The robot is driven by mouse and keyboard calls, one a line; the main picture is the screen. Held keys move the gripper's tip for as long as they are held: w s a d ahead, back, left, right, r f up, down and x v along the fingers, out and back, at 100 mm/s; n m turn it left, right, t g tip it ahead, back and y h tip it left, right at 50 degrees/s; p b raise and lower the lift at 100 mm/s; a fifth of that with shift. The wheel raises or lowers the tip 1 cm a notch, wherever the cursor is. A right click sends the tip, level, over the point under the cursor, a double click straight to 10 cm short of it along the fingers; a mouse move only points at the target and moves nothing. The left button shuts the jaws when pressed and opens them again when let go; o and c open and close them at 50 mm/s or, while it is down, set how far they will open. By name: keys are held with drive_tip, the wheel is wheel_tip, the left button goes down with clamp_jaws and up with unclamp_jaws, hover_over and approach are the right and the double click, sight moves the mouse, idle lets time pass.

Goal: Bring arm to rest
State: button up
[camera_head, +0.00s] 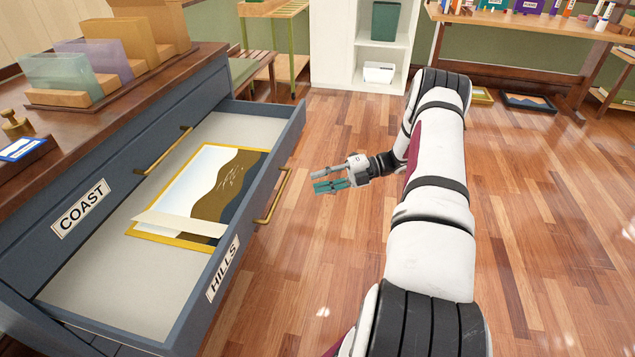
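My arm (432,210) reaches forward over the wooden floor, to the right of the open drawer. My gripper (325,182) points left at the arm's far end, a short way right of the drawer front. Its grey and teal fingers look small, and I see nothing held between them. I cannot tell whether the fingers are apart or together. The open drawer (95,292), labelled HILLS, holds a yellow-framed picture (208,185) of brown hills, with a cream strip (180,223) lying across its near end. My gripper is apart from the drawer and its brass handle (272,197).
The blue cabinet (130,150) fills the left, with file dividers (90,65) on its top. A white shelf (340,45) stands at the back, a cluttered table (530,22) at the back right. Pictures lean low beneath it. The floor (560,220) on the right is clear.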

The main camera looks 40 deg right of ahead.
drive_tip(key=shift+r, duration=0.1)
idle(0.3)
drive_tip(key=s+a+r+n+g+h, duration=0.3)
drive_tip(key=s+a+r+n+g, duration=0.15)
drive_tip(key=a+r+n, duration=0.65)
drive_tip(key=s+a+r+n+g+h, duration=0.25)
drive_tip(key=a+r+n+g, duration=0.25)
drive_tip(key=a+r+n, duration=0.7)
drive_tip(key=s+a+r+n+h, duration=0.25)
drive_tip(key=s+r+n, duration=0.2)
drive_tip(key=s, duration=0.25)
drive_tip(key=s+a+r+n+h, duration=0.25)
drive_tip(key=s+a+n, duration=0.2)
drive_tip(key=s, duration=0.25)
drive_tip(key=s+d+f+n+t+h, duration=0.1)
drive_tip(key=s+f+n+t+h, duration=0.15)
drive_tip(key=s+n, duration=0.95)
wheel_tip(320, 180, up, 24)
drive_tip(key=t+p, duration=0.3)
drive_tip(key=p, duration=1.8)
drive_tip(key=shift+s+f+m+h, duration=0.2)
drive_tip(key=shift+s+m+h, duration=0.15)
drive_tip(key=shift+m+h, duration=0.05)
